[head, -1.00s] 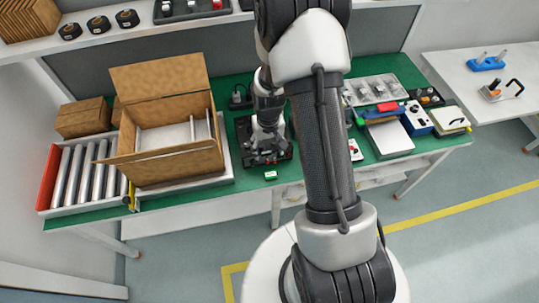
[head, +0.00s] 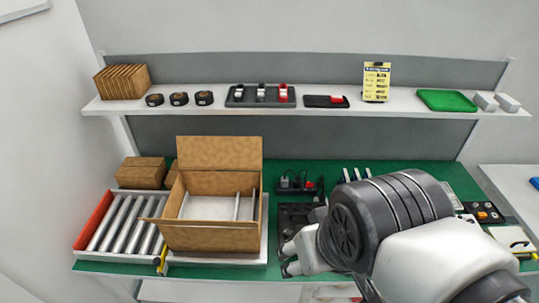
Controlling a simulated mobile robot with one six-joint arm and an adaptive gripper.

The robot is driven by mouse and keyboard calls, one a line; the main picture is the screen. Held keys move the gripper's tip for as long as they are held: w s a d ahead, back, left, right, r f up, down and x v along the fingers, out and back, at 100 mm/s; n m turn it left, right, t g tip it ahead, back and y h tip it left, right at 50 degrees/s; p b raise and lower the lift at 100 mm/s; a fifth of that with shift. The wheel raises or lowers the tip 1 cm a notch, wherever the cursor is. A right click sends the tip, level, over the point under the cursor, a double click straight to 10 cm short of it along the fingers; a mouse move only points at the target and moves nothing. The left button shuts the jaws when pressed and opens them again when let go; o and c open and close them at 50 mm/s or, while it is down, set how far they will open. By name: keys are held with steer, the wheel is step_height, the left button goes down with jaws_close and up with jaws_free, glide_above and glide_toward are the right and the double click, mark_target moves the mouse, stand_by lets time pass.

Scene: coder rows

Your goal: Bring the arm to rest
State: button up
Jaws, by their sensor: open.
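My arm shows in the head view, folded in close at the lower right, with its large dark joint and white links in front of the bench. My gripper (head: 290,262) is at the left end of the arm, in front of the dark tray on the bench. Its pale fingers are small in the picture. It is open and I see nothing held in it. The arm hides much of the right half of the bench.
An open cardboard box (head: 210,238) stands on the green bench (head: 375,168), beside a roller conveyor (head: 122,222). A dark tray (head: 297,216) lies to the box's right. A shelf (head: 210,105) with tape rolls, a black tray and a green tray (head: 447,100) runs above.

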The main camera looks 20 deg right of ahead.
steer(key=shift+s, duration=0.25)
step_height(320, 180, down, 6)
steer(key=b, duration=0.6)
stand_by(0.6)
